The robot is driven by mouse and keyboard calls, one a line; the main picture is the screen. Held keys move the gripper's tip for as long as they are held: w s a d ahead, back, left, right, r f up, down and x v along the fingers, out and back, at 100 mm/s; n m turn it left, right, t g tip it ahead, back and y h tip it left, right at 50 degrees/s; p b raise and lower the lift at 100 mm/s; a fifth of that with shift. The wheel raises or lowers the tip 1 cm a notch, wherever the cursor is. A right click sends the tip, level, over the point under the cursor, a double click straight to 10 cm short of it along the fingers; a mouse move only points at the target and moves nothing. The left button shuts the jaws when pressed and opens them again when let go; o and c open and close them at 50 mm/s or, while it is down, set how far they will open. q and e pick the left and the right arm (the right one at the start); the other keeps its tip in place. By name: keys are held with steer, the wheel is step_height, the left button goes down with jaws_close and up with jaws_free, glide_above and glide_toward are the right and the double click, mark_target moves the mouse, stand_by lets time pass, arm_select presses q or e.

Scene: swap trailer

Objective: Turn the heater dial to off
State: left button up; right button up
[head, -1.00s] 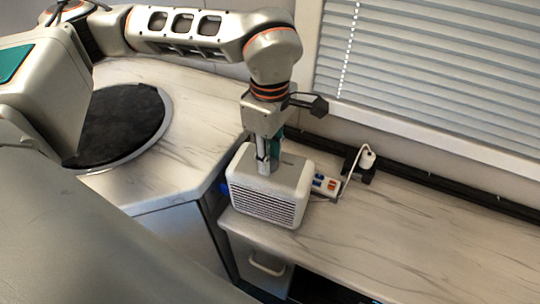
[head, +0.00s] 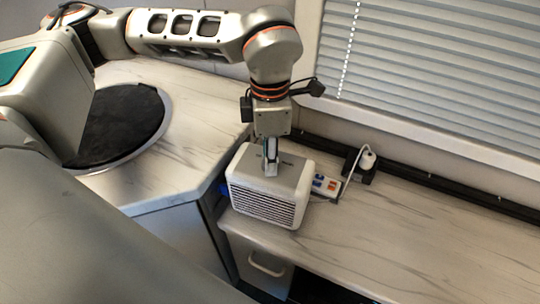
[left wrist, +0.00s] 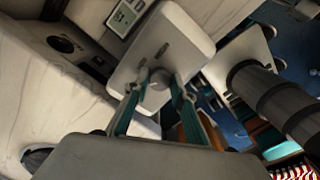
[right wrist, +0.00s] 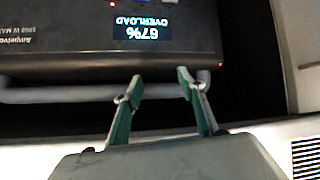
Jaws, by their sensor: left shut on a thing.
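The heater (head: 268,205) is a light grey box with a slatted front, standing on the counter's near left end. My left gripper (head: 270,170) points straight down at its top, and its fingers are shut on the heater dial. In the left wrist view, the round grey dial (left wrist: 157,82) sits between the two fingertips of the left gripper (left wrist: 160,84), on the heater's pale top (left wrist: 180,45). The dial's marking cannot be read. My right gripper (right wrist: 160,85) is open and empty in the right wrist view, outside the head view.
In the right wrist view, a dark power unit (right wrist: 60,45) reads "67% OVERLOAD", with a bar (right wrist: 60,95) below it. A power strip (head: 326,186) and white plug (head: 367,158) lie right of the heater. The counter's right side (head: 430,230) is clear.

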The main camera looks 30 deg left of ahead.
stand_by(0.4)
arm_select(q)
steer(key=o, duration=1.1)
steer(key=shift+r, duration=0.1)
step_height(320, 180, up, 12)
